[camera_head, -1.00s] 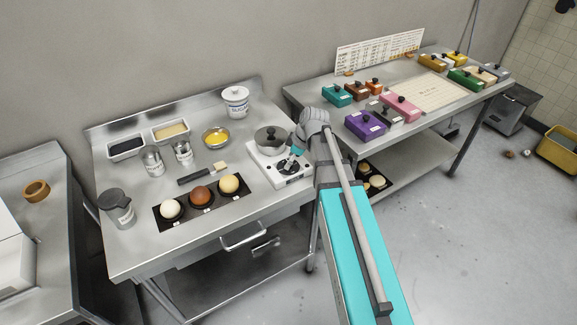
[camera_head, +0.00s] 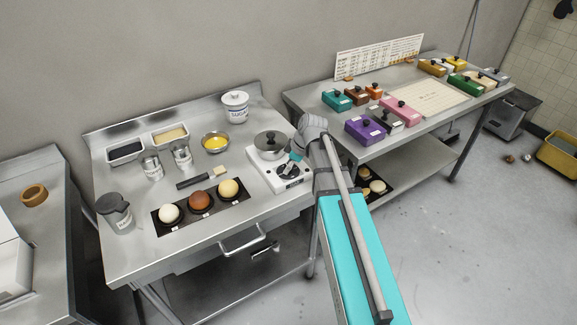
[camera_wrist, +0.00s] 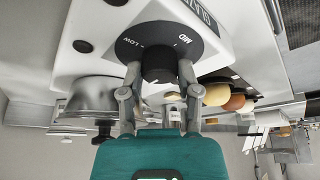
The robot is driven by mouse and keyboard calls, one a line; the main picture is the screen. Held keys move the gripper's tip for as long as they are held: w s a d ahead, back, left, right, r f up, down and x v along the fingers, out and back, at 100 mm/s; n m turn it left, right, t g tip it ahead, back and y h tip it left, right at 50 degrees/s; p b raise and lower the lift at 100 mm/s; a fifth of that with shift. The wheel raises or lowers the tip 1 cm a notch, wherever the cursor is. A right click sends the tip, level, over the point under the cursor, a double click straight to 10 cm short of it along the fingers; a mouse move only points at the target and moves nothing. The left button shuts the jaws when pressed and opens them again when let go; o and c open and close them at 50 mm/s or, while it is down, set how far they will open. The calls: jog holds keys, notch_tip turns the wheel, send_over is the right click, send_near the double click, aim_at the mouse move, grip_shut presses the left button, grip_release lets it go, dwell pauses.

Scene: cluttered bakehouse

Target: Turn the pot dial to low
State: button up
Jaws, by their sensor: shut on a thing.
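The glaze warmer is a white unit (camera_head: 288,186) with a steel lidded pot (camera_head: 270,146) on it, at the right end of the near steel table. Its dial (camera_wrist: 125,46) has a dark ring marked LOW at left and MID at right in the wrist view, with a black knob (camera_wrist: 160,66) in the middle. My gripper (camera_wrist: 158,84) has its two grey fingers on either side of the knob and is shut on it. I cannot tell which mark the knob points to. In the head view my gripper (camera_head: 294,160) partly covers the dial.
The pot stands close beside my gripper. A second table (camera_head: 415,128) at right holds several coloured boxes.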

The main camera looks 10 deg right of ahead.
grip_shut()
jog(key=shift+s+m, duration=0.1)
jog(key=shift+m, duration=0.3)
jog(key=m+t+h, duration=0.1)
jog(key=m, duration=0.2)
jog(key=m+h, duration=0.1)
jog(key=m, duration=0.1)
jog(key=m+t, duration=0.1)
jog(key=m, duration=0.2)
jog(key=shift+a+h, duration=0.1)
jog(key=shift+h, duration=0.3)
jog(key=m, duration=0.2)
jog(key=m+h, duration=0.1)
jog(key=m, duration=0.1)
jog(key=shift+m+t+h, duration=0.3)
jog(key=m+h, duration=0.1)
jog(key=m, duration=0.3)
jog(key=shift+m+h, duration=0.3)
